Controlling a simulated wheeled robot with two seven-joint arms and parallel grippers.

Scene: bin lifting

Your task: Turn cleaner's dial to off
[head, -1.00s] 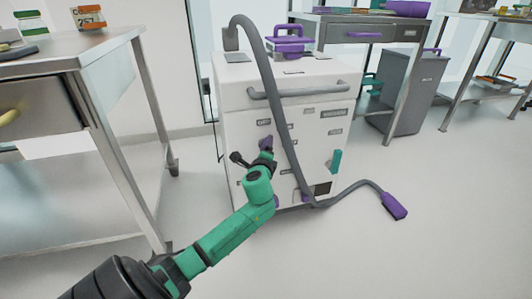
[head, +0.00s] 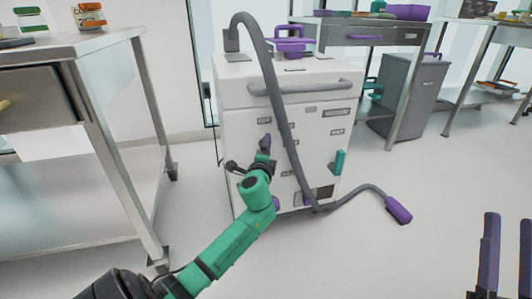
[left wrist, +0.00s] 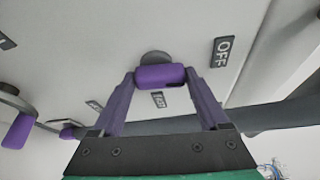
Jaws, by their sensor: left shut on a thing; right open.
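The cleaner (head: 240,95) is a white boxy machine with a front handle bar, a grey hose and several small labels. In the left wrist view its purple dial (left wrist: 160,77) sits on a round grey base, its bar lying crosswise. My left gripper (head: 266,144) is at the cleaner's front, and in the left wrist view its purple fingers are shut on the dial. The OFF label (left wrist: 222,51) is up and right of the dial; another small label is just below it. My right gripper (head: 488,258) is open and empty at the lower right, away from the cleaner.
The grey hose (head: 283,120) arches over the cleaner's front, close right of my left gripper, and ends in a purple nozzle (head: 398,209) on the floor. A steel table (head: 95,45) stands at left. A grey bin (head: 407,95) stands behind right. Floor at right is clear.

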